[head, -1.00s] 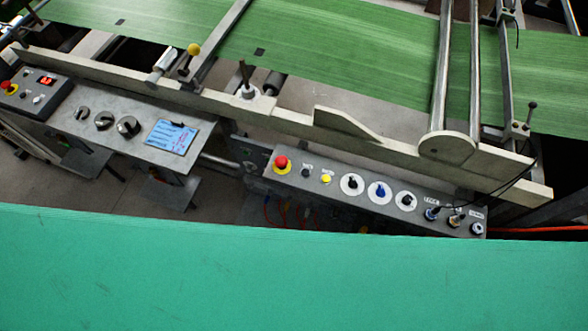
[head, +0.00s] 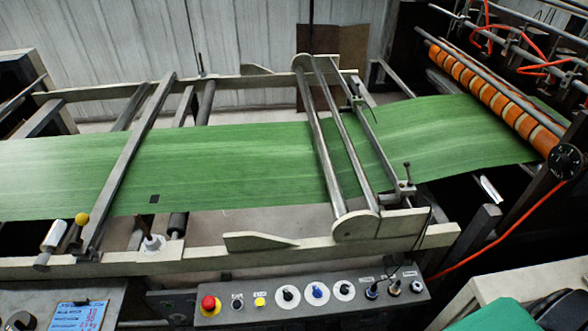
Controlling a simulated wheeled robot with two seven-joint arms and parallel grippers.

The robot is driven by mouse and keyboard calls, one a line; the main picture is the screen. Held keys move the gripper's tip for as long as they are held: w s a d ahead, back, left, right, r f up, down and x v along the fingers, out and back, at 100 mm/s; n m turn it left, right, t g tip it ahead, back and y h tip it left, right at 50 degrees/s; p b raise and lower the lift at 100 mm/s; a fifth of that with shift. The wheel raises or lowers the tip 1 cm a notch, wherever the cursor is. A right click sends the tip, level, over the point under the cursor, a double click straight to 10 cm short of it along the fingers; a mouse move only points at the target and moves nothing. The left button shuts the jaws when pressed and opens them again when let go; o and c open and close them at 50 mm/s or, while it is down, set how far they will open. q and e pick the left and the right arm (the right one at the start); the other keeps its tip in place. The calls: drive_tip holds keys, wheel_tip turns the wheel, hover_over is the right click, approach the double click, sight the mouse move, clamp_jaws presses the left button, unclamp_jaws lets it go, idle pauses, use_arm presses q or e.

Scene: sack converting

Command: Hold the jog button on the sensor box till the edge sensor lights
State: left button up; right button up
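A grey control box (head: 300,308) runs along the front of the machine frame, low in the head view. It carries a red mushroom button on a yellow base (head: 208,304), a dark button (head: 237,302), a yellow button (head: 260,302), several round knobs and some cable connectors. The labels are too small to read, so I cannot tell which one is the jog button. A bracket with a black-topped post (head: 407,185) and a dark cable stands at the near web edge; I cannot tell whether it is the edge sensor. No lit lamp is clear there. Neither gripper is in view.
A green striped web (head: 230,165) crosses the frame under metal rollers to an orange-banded roller (head: 490,92) at right.

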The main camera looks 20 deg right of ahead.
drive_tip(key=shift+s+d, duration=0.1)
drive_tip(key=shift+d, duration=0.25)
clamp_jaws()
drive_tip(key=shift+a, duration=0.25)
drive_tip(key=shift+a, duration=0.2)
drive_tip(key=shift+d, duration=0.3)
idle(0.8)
